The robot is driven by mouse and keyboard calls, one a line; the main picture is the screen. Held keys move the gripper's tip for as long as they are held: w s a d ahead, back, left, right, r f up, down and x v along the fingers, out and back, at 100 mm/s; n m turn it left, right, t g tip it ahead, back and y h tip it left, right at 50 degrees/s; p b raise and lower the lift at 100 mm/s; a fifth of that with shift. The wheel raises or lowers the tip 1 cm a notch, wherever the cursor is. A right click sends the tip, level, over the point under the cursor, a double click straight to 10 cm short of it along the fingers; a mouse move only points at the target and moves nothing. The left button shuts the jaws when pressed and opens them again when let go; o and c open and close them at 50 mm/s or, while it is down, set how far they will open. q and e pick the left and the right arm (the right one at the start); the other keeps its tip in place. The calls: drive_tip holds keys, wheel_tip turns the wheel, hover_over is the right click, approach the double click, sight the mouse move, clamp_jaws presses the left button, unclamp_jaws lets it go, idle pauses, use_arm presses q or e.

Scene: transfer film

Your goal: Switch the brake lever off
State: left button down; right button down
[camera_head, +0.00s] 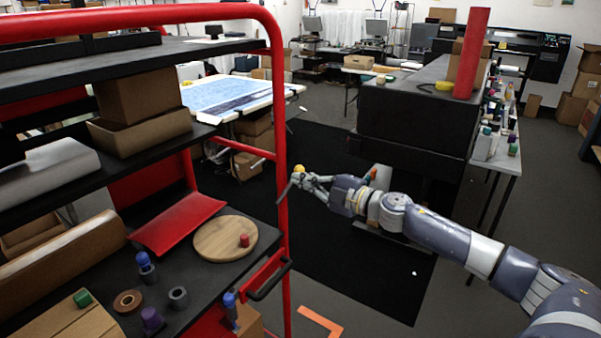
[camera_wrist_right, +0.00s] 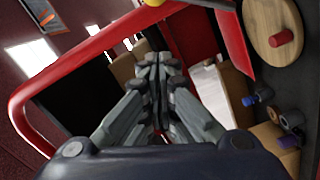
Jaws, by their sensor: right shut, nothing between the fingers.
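The brake lever appears to be the thin dark rod (camera_head: 284,192) at the red cart post, with a yellow ball knob (camera_head: 300,169) at its upper end. A yellow piece, probably the same knob, shows at the top edge of the right wrist view (camera_wrist_right: 154,2). My right gripper (camera_head: 299,180) reaches in from the right, with its fingertips close to the knob; I cannot tell whether they touch it. In the right wrist view its fingers (camera_wrist_right: 158,68) are closed together with nothing between them. My left gripper is not in view.
The red-framed cart (camera_head: 279,120) stands at the left, with a black handle (camera_head: 270,277) on its side. Its shelves hold cardboard boxes (camera_head: 140,95), a round wooden board (camera_head: 225,248) and small parts. A black cabinet (camera_head: 415,115) stands behind my arm. The dark floor mat between is mostly clear.

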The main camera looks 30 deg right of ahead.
sight(290, 186)
drive_tip(key=shift+w+d+f+p, duration=0.25)
drive_tip(key=shift+w+d, duration=0.05)
drive_tip(key=shift+w, duration=0.5)
drive_tip(key=shift+w+d+f+p, duration=0.3)
drive_tip(key=shift+w+d, duration=0.05)
drive_tip(key=shift+w, duration=0.45)
drive_tip(key=shift+w+d+f+p, duration=0.25)
drive_tip(key=shift+w+d, duration=0.05)
drive_tip(key=shift+w, duration=0.5)
drive_tip(key=shift+d, duration=0.15)
drive_tip(key=shift+w+d+m, duration=0.1)
drive_tip(key=shift+d+m, duration=0.1)
drive_tip(key=shift+m, duration=0.2)
